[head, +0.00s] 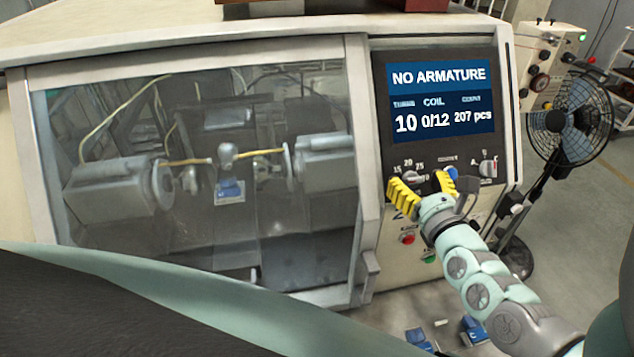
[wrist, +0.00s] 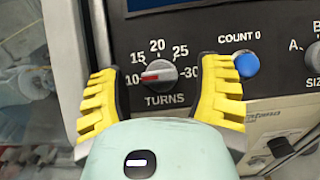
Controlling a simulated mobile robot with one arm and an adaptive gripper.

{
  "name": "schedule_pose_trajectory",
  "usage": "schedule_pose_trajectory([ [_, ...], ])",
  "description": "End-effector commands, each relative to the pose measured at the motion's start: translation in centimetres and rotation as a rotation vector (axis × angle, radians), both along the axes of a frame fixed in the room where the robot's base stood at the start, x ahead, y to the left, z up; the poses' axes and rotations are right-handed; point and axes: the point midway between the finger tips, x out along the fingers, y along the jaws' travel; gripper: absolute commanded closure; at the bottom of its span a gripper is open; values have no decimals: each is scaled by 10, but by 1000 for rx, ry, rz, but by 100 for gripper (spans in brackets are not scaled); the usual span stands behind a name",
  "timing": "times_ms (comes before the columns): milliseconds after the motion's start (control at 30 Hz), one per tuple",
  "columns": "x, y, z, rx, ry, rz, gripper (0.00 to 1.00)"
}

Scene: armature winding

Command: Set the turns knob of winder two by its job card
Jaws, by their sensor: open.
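The turns knob (wrist: 159,75) is a round grey dial with a red pointer on the winder's dark control panel. Its scale runs 10, 15, 20, 25, 30 over the word TURNS, and the pointer lies toward 10. The screen (head: 440,98) reads NO ARMATURE, turns 10, coil 0/12 and 207 pcs. My gripper (head: 424,190) is open at the panel, its yellow fingers spread left and right of the knob. In the wrist view the gripper (wrist: 158,90) shows a gap on both sides of the knob. I cannot make out a job card or its writing.
Right of the knob are a blue COUNT 0 button (wrist: 246,64) and a size selector (wrist: 314,57). Below, a red button (head: 407,239) and a green button (head: 429,257) sit on the panel. The clear guard (head: 100,235) is left. A fan (head: 570,120) stands right.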

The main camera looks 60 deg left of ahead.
Motion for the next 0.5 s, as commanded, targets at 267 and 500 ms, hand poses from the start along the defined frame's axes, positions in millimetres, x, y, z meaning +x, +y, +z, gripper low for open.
schedule_pose_trajectory([
  [267,-1,1,0,0,0,4,47],
  [500,-1,1,0,0,1,4,72],
])
